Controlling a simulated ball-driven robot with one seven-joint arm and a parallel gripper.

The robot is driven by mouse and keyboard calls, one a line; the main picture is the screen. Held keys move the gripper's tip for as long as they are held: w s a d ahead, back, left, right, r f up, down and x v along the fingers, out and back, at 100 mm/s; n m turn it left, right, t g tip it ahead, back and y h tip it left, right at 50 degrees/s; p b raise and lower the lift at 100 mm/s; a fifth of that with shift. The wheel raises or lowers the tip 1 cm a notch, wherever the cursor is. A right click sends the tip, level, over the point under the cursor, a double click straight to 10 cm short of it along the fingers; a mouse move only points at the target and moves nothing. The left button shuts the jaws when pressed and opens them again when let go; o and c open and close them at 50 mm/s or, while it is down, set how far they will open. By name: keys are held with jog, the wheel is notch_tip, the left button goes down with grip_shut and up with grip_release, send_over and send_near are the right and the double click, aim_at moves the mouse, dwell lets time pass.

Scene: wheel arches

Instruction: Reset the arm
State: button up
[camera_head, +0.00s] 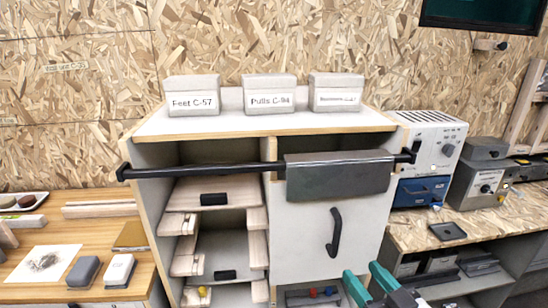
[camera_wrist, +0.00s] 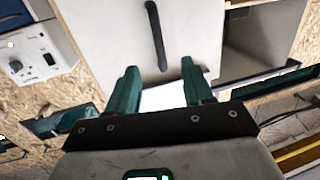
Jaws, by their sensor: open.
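My gripper (camera_head: 368,287) is at the bottom edge of the head view, right of centre, with two green fingers spread apart. It is in front of the lower right part of a white cabinet (camera_head: 315,240). In the wrist view my gripper (camera_wrist: 157,85) is open, with nothing between its fingers. A white door with a black handle (camera_head: 335,233) is ahead of it; the handle also shows in the wrist view (camera_wrist: 156,35), beyond the fingers. Most of my arm is out of the head view.
A black rail (camera_head: 230,170) with a grey cloth (camera_head: 337,178) crosses the cabinet front. Open drawers (camera_head: 222,245) stand at the left. Three labelled boxes, including Pulls C-84 (camera_head: 268,93), sit on top. Benches flank the cabinet, with a white and blue device (camera_head: 430,140) at right.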

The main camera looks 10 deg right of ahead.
jog(key=s+f+g+h, duration=0.1)
jog(key=s+f+g, duration=0.85)
jog(key=f, duration=0.75)
jog(key=s+d+f+m+g+h, duration=0.1)
jog(key=s+d+f+g, duration=0.2)
jog(key=s, duration=0.6)
jog(key=s+d+f+m+g+h, duration=0.1)
jog(key=s+d+f+g, duration=0.2)
jog(key=s, duration=0.6)
jog(key=shift+f+m+h, duration=0.4)
jog(key=shift+f, duration=0.2)
